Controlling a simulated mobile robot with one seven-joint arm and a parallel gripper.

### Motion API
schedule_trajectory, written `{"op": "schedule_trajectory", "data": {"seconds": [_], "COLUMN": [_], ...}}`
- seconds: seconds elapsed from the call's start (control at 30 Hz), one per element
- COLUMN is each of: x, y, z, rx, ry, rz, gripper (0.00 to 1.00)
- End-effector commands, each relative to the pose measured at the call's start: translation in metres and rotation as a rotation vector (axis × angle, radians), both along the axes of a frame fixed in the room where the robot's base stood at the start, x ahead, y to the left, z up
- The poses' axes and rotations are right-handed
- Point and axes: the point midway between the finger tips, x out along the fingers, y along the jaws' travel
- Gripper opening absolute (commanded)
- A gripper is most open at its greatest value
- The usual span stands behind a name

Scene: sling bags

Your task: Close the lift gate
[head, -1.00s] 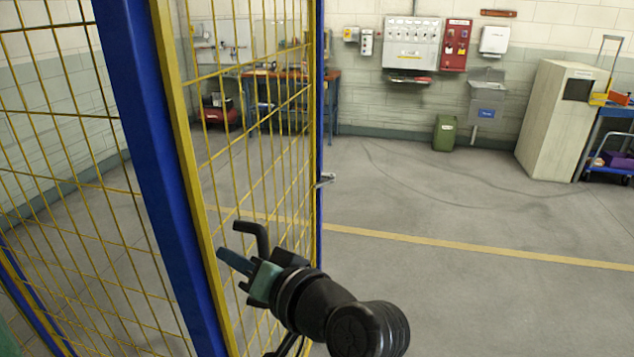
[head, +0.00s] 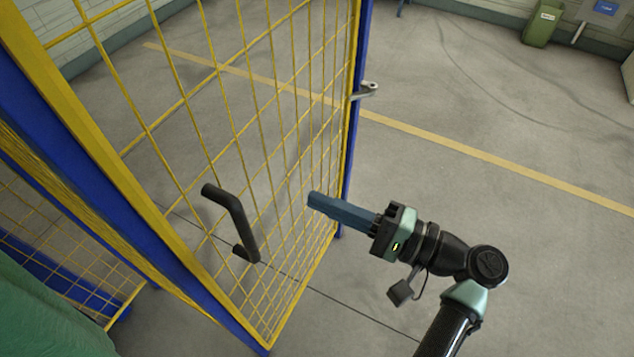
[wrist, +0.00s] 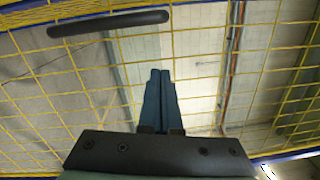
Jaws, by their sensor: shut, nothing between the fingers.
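The lift gate (head: 225,68) is a yellow wire-mesh panel with a yellow and blue frame, standing swung out into the room in the head view. A black bar handle (head: 233,218) is fixed to its mesh. A metal latch piece (head: 367,91) sticks out from its far edge. My gripper (head: 313,200) is shut and empty, to the right of the handle and apart from it. In the wrist view the shut fingers (wrist: 160,75) point at the mesh, with the handle (wrist: 108,23) above them and to the left. I cannot tell whether the fingertips touch the mesh.
Open grey floor with a yellow line (head: 480,153) lies to the right of the gate. A green bin (head: 542,24) stands by the far wall. Blue posts and more yellow mesh (head: 70,245) stand at the lower left. A green surface (head: 45,310) fills the lower left corner.

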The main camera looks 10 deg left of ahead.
Motion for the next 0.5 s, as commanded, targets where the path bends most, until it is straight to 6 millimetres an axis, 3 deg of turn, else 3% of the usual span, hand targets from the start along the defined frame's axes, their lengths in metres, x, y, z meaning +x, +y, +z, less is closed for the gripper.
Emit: {"op": "schedule_trajectory", "data": {"seconds": [0.37, 0.5], "x": [0.023, 0.009], "y": [0.078, 0.090], "z": [0.009, 0.012], "rx": [-0.003, -0.003], "ry": [0.002, 0.003], "rz": [0.005, 0.000], "gripper": [0.00, 0.00]}}
